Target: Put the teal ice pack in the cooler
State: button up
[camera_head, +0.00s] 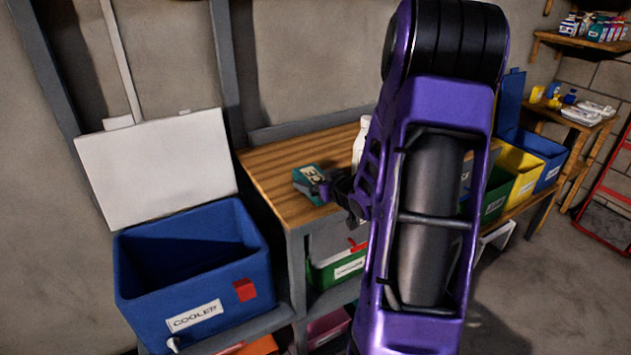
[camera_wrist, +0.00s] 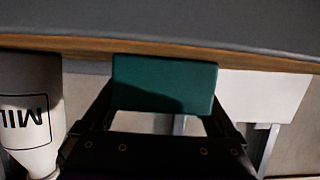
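The teal ice pack (camera_head: 305,183) is a small block with a pale label, at the left part of the wooden workbench top in the head view. My gripper (camera_head: 326,190) is at its right side. In the wrist view the ice pack (camera_wrist: 165,82) spans between my two fingers (camera_wrist: 163,112), which appear closed against its sides. I cannot tell whether the pack touches the bench. The blue cooler (camera_head: 188,285), labelled COOLER, stands left of the bench. Its white lid (camera_head: 155,165) is raised, and its inside is dark.
A white bottle (camera_head: 360,140) stands on the workbench (camera_head: 275,165), partly behind my arm; it reads MIL in the wrist view (camera_wrist: 28,110). A green bin (camera_head: 335,272) sits under the bench. Yellow (camera_head: 518,172) and blue (camera_head: 540,152) bins stand at the right. A red ladder (camera_head: 610,195) is far right.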

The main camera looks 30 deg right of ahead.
jog(key=shift+o, duration=0.2)
jog(key=shift+r, duration=0.1)
jog(key=shift+r, duration=0.2)
jog(key=p+v, duration=0.2)
jog(key=v, duration=1)
jog(key=shift+p, duration=0.3)
jog(key=shift+f, duration=0.15)
